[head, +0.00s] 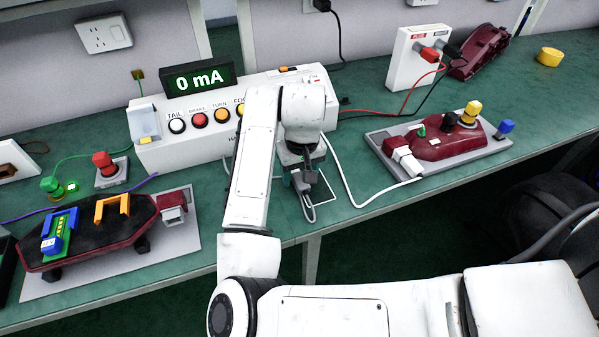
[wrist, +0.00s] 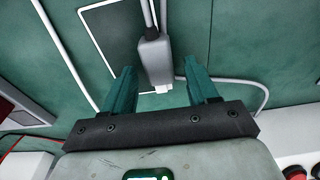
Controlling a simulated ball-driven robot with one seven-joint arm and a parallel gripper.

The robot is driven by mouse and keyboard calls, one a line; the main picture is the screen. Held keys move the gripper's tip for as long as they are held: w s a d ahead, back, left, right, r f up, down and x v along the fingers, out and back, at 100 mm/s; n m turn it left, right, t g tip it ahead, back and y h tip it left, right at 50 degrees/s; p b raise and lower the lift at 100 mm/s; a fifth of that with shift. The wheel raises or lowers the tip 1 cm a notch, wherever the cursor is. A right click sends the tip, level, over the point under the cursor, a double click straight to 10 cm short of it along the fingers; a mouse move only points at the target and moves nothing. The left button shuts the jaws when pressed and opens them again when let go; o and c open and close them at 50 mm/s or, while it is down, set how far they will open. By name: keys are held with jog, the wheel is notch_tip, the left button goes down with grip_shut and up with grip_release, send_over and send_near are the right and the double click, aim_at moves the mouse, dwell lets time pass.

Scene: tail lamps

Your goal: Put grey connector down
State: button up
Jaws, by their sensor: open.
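The grey connector (wrist: 154,58) lies on a dark patch with a white outline (wrist: 98,6) on the green bench, its cable running up out of the wrist view. My gripper (wrist: 158,68) has its two teal fingers apart, one on each side of the connector, with visible gaps. A small white end of the connector shows between the fingers. My arm hides most of the connector there.
The test box with a 0 mA display (head: 198,79) stands behind my arm. A red lamp on a grey plate (head: 435,143) is to the right, with a white cable leading to it. The bench's front edge is close.

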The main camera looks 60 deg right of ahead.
notch_tip(320, 180, up, 12)
jog(key=s+p, duration=0.1)
jog(key=p, duration=0.2)
jog(key=shift+a, duration=0.4)
jog(key=shift+s, duration=0.1)
dwell(1.2)
